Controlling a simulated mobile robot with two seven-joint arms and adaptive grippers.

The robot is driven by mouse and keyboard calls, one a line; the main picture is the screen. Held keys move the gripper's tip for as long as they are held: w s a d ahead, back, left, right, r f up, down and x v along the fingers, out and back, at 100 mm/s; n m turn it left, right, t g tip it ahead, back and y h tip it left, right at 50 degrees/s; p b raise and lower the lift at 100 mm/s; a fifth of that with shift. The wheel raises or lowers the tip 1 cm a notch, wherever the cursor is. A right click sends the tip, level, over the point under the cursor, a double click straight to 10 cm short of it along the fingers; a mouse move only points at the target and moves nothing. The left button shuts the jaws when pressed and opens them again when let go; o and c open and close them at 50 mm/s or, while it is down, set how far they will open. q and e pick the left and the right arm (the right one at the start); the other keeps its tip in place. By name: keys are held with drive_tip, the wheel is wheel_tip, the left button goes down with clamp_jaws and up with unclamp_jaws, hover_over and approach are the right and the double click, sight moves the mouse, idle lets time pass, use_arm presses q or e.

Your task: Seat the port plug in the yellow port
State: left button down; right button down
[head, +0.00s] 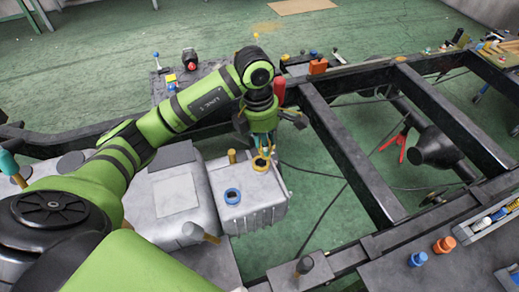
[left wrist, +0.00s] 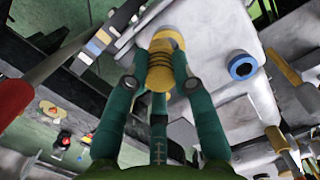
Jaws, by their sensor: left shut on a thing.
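The yellow port (head: 260,163) is a yellow ring around a dark opening, on top of a grey metal tank. A blue port (head: 232,196) sits nearer on the same tank and shows in the left wrist view (left wrist: 241,66). My left gripper (head: 263,145) points down just above the yellow port. In the left wrist view its teal fingers (left wrist: 160,82) are shut on the ribbed yellow port plug (left wrist: 160,62). The fingers mostly hide the plug in the head view. I cannot tell whether the plug touches the port. My right gripper is not in view.
The grey tank (head: 262,215) stands beside black chassis rails (head: 345,160). A tan peg (head: 232,156) stands close to the yellow port. A red-handled tool (head: 279,92) is behind the gripper. Blue (head: 417,259) and orange (head: 446,245) fittings lie at lower right.

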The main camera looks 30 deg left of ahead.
use_arm(q)
drive_tip(key=shift+s+a+f, duration=0.35)
drive_tip(key=shift+s+a, duration=0.05)
drive_tip(key=shift+s, duration=0.1)
wheel_tip(320, 180, down, 3)
drive_tip(key=shift+f+p, duration=0.15)
drive_tip(key=shift+p, duration=0.55)
drive_tip(key=shift+f, duration=0.4)
drive_tip(key=c, duration=1)
unclamp_jaws()
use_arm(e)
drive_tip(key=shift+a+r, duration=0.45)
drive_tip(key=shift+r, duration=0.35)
use_arm(q)
drive_tip(key=shift+s+a+r+b, duration=0.15)
drive_tip(key=shift+r+b, duration=0.3)
drive_tip(key=shift+r, duration=1.55)
drive_tip(key=shift+a+r+b, duration=0.2)
drive_tip(key=shift+r+b, duration=0.3)
drive_tip(key=shift+r, duration=1.5)
drive_tip(key=shift+s+a+r+b, duration=0.15)
drive_tip(key=shift+r+b, duration=0.3)
drive_tip(key=shift+r, duration=1.55)
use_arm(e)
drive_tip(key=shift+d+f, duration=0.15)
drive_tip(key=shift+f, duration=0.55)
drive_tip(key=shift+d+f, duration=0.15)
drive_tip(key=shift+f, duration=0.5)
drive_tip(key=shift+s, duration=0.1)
